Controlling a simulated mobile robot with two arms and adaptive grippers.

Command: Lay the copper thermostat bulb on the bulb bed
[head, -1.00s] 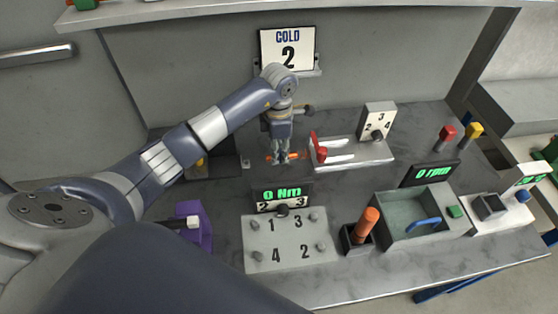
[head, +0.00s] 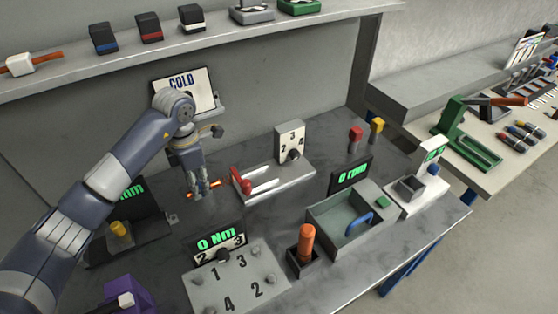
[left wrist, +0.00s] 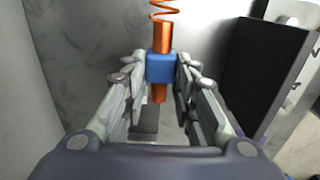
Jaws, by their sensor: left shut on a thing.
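My left gripper (head: 202,188) is shut on the copper thermostat bulb (left wrist: 159,93), an orange-copper rod with a blue block around its middle. The fingers press the blue block from both sides in the left wrist view, and a copper coil (left wrist: 162,10) rises from the rod's far end. In the head view the bulb (head: 190,195) shows only as small orange ends beside the fingertips, low over the bench, left of the red-lever fixture. Whether it touches anything is unclear. I cannot make out the bulb bed for certain. My right gripper is not in view.
The red-lever fixture (head: 275,185) stands just right of the gripper. A black display with a yellow knob (head: 120,229) is to its left. A numbered panel (head: 238,285) and a grey bin (head: 352,222) are nearer the front. A shelf (head: 190,55) runs above.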

